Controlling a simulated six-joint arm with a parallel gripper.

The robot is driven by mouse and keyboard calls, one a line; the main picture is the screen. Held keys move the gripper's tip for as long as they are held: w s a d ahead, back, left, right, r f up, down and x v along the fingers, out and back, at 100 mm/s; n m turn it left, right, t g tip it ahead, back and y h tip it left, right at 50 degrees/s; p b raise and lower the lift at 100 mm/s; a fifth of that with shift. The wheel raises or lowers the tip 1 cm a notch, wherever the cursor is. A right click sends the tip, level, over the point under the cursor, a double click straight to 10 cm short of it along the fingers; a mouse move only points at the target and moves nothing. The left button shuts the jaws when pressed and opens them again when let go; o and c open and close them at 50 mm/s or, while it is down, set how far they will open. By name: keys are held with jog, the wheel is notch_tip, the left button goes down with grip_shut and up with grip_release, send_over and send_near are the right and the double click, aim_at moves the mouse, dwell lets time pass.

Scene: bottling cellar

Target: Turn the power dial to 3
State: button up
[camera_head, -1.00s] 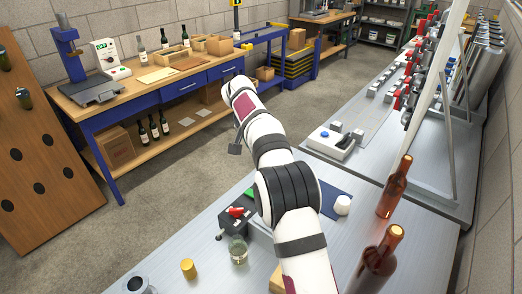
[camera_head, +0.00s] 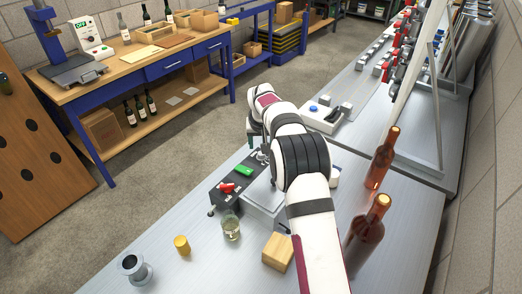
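A dark control box (camera_head: 228,198) stands on the metal bench in front of me, beside my arm. It carries a red switch (camera_head: 227,187), a lit green panel (camera_head: 243,170) and, at its far end, a small dark-and-silver knob-like part (camera_head: 262,156). Which of these is the power dial is too small to read, and no dial number is legible. A silver plate (camera_head: 262,214) adjoins the box on its right. My gripper (camera_head: 256,138) hangs just above and behind the far end of the box. My arm hides most of it, and its fingers cannot be made out.
A glass jar (camera_head: 231,228), a yellow cap (camera_head: 182,245), a metal spool (camera_head: 133,268) and a wooden block (camera_head: 278,252) stand near the box. Two brown bottles (camera_head: 382,160) stand right of my arm. A white device with a blue button (camera_head: 318,112) is beyond. The bench's left part is clear.

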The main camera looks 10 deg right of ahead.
aim_at(261, 155)
jog(key=x, duration=0.6)
jog(key=shift+f, duration=0.1)
grip_shut()
